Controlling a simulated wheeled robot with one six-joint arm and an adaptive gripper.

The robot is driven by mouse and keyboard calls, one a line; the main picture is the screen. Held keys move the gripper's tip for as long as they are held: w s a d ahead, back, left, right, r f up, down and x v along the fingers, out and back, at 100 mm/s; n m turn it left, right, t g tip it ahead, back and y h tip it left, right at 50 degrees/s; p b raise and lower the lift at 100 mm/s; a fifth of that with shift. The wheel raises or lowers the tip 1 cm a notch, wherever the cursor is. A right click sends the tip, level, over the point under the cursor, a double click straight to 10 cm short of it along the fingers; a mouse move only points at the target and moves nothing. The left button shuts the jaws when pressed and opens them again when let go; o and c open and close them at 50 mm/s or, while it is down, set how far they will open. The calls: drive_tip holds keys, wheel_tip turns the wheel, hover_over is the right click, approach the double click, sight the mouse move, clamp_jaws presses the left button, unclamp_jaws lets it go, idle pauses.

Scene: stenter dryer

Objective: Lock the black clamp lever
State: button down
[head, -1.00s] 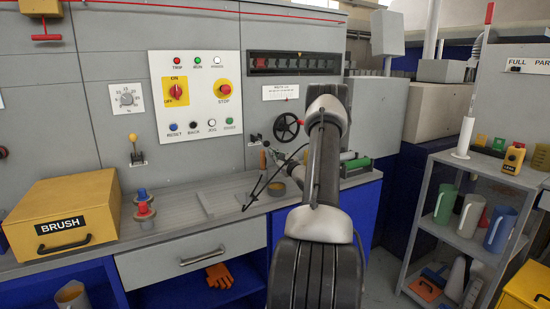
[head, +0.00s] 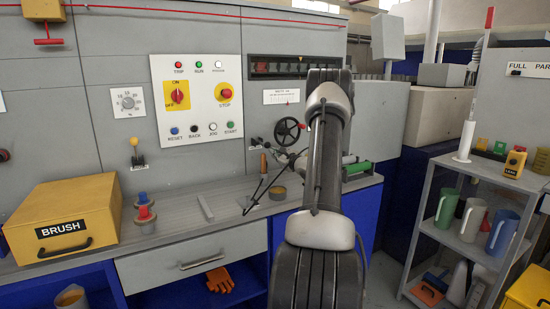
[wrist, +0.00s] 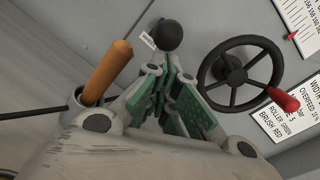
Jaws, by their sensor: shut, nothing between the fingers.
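The black clamp lever shows in the wrist view as a round black knob (wrist: 168,35) just beyond my fingertips, with a small white tag beside it. Its stem and base are hidden behind my fingers. In the head view the lever (head: 256,143) is a small dark shape on the grey panel, left of the handwheel. My gripper (wrist: 172,72) is shut and empty, its green pads together, pointing at the knob. I cannot tell whether the tips touch it.
A black handwheel (wrist: 240,75) with a red knob is close on the right. A wooden handle (wrist: 107,70) stands close on the left. A yellow brush box (head: 65,217) sits on the bench at left, and a shelf with jugs (head: 500,230) stands at right.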

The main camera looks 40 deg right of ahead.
drive_tip(key=w+d+r+g, duration=0.1)
drive_tip(key=w+r+g, duration=0.4)
drive_tip(key=r, duration=0.7)
drive_tip(key=shift+r+y, duration=0.3)
drive_tip(key=shift+r, duration=0.05)
idle(0.6)
